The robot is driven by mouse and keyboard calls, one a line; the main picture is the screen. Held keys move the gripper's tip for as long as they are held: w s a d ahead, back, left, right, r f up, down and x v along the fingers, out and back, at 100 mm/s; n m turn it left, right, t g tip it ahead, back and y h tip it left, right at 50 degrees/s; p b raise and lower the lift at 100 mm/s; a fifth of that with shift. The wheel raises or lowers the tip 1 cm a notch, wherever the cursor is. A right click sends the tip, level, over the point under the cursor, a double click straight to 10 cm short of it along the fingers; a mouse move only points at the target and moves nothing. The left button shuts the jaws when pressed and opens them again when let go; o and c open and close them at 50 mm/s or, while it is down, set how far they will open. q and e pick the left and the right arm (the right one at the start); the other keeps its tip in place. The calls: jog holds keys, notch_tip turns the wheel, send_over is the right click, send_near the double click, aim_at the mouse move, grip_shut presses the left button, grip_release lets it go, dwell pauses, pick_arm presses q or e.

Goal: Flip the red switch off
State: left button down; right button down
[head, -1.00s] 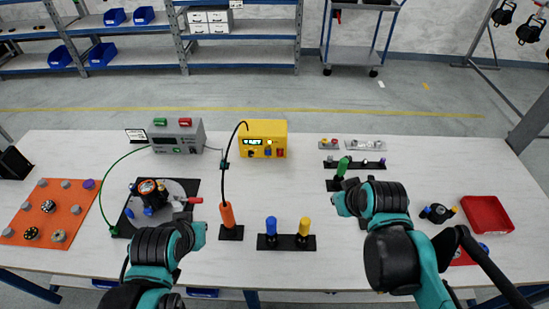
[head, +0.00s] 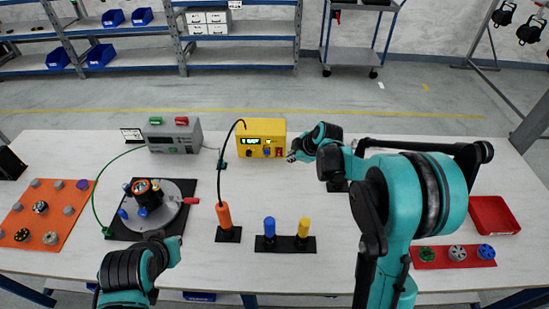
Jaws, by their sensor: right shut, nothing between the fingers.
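The yellow box (head: 262,130) stands at the back middle of the table with a lit green display. A row of small controls sits low on its front. A blue one is in the middle, and what looks like the small red switch (head: 279,152) is at the right end; its position is too small to tell. My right gripper (head: 292,157) is shut and empty, its tip just right of and in front of that switch. Whether it touches cannot be told. My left gripper (head: 174,252) is low at the left; its fingers are not clear.
A grey box (head: 173,134) with green and red tops stands left of the yellow box. A black cable arcs from an orange handle (head: 224,215) in front. Blue and yellow handles (head: 304,228) stand on a black base. A red tray (head: 492,216) lies right.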

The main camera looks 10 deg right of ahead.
aim_at(279, 152)
jog(key=shift+w+a+f, duration=0.1)
dwell(0.3)
jog(key=b+x, duration=0.4)
jog(key=x, duration=0.6)
jog(key=shift+f, duration=0.3)
jog(key=w, duration=0.1)
jog(key=w+b, duration=0.1)
jog(key=w, duration=0.1)
jog(key=shift+w+d, duration=0.15)
jog(key=shift+d, duration=0.2)
jog(key=shift+w, duration=0.3)
jog(key=shift+w, duration=0.1)
